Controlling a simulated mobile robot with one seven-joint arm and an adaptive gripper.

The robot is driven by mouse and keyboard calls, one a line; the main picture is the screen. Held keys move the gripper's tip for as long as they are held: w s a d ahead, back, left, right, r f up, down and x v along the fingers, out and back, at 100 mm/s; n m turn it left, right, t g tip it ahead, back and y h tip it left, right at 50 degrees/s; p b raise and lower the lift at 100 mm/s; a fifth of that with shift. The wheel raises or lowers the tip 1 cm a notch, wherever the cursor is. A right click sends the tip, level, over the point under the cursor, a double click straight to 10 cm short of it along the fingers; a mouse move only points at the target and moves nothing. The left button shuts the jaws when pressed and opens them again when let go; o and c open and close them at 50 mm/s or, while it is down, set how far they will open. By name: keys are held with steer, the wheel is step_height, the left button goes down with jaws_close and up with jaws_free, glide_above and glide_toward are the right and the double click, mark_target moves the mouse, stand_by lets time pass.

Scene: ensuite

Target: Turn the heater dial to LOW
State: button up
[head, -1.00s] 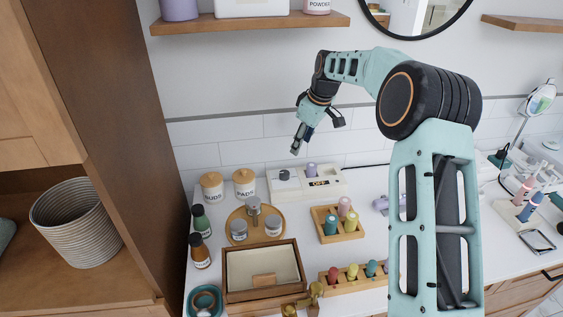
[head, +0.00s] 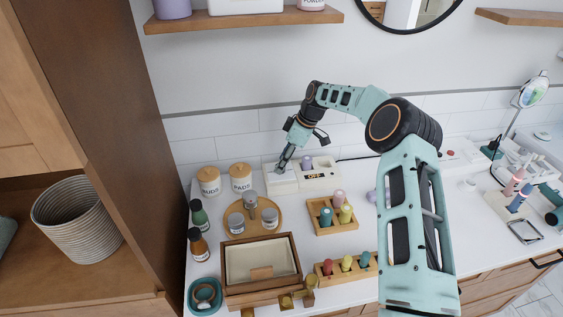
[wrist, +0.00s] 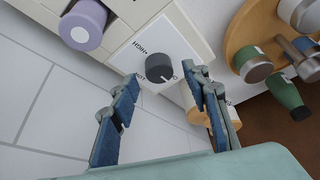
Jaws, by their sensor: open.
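The heater (head: 283,187) is a white box on the counter against the back wall, with a small display reading OFF. Its dark grey round dial (wrist: 157,66) shows in the wrist view, on a white plate with a pale pointer mark towards the lower right. HIGH is printed at the plate's upper left; other lettering near the fingers is partly covered and hard to read. My gripper (wrist: 162,76) is open, its blue-padded fingers on either side of the dial; contact cannot be told. In the head view my gripper (head: 281,164) is over the heater's left part and hides the dial.
A lilac cylinder (wrist: 83,25) stands on the heater beside the dial plate. Wooden-lidded jars (head: 241,178) stand to the left, and a round tray (head: 233,211) with small containers is in front. A wooden rack (head: 333,227) with bottles is front right. The tiled wall is close behind.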

steer(key=shift+w+a+f, duration=0.1)
steer(key=shift+a+f, duration=0.2)
steer(key=shift+f, duration=0.35)
steer(key=c, duration=1.2)
steer(key=shift+o, duration=0.2)
